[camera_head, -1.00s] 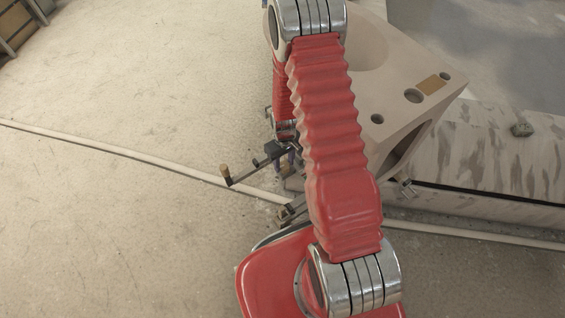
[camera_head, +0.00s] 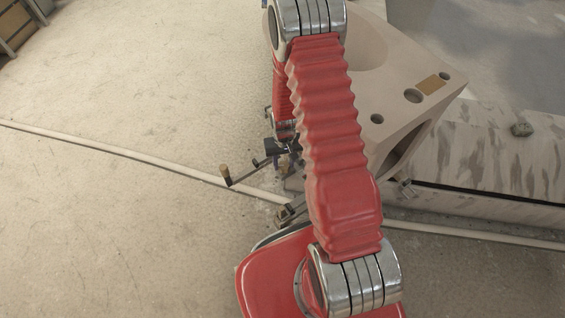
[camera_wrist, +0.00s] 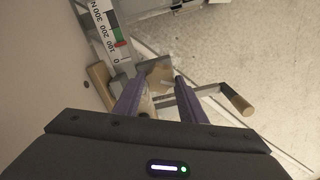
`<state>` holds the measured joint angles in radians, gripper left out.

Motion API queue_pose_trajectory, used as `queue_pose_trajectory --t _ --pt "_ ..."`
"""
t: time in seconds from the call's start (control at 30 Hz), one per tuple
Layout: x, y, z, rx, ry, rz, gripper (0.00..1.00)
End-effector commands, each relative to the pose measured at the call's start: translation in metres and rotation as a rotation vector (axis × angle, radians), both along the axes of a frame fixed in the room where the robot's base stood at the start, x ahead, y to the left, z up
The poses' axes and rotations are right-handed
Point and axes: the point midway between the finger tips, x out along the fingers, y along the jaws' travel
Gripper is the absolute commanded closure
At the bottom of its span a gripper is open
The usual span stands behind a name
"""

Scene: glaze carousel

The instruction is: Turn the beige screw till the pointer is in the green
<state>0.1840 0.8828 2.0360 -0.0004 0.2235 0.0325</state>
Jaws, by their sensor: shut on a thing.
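In the wrist view, my gripper (camera_wrist: 160,79) has its two purple fingers on either side of the beige screw (camera_wrist: 155,74), shut on its head. The white scale (camera_wrist: 103,25) shows at the upper left, with numbers from 0 up to 300 N. It carries a short green band (camera_wrist: 117,34) and a red band beside it, towards the 0 end. I cannot make out for sure where the pointer stands. In the head view my red arm hides most of the screw and the scale.
A crank with a wooden handle (camera_wrist: 237,101) sticks out to the right of the fingers; the handle also shows in the head view (camera_head: 226,174). A large beige block with holes (camera_head: 397,116) stands behind my arm. A pale pipe (camera_head: 120,154) crosses the floor.

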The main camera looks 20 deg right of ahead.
Motion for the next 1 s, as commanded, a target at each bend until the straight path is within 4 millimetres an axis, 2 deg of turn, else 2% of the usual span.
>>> queue_pose_trajectory --t 1.0 --pt "0.0031 0.0006 0.001 -0.001 -0.007 -0.095 0.85"
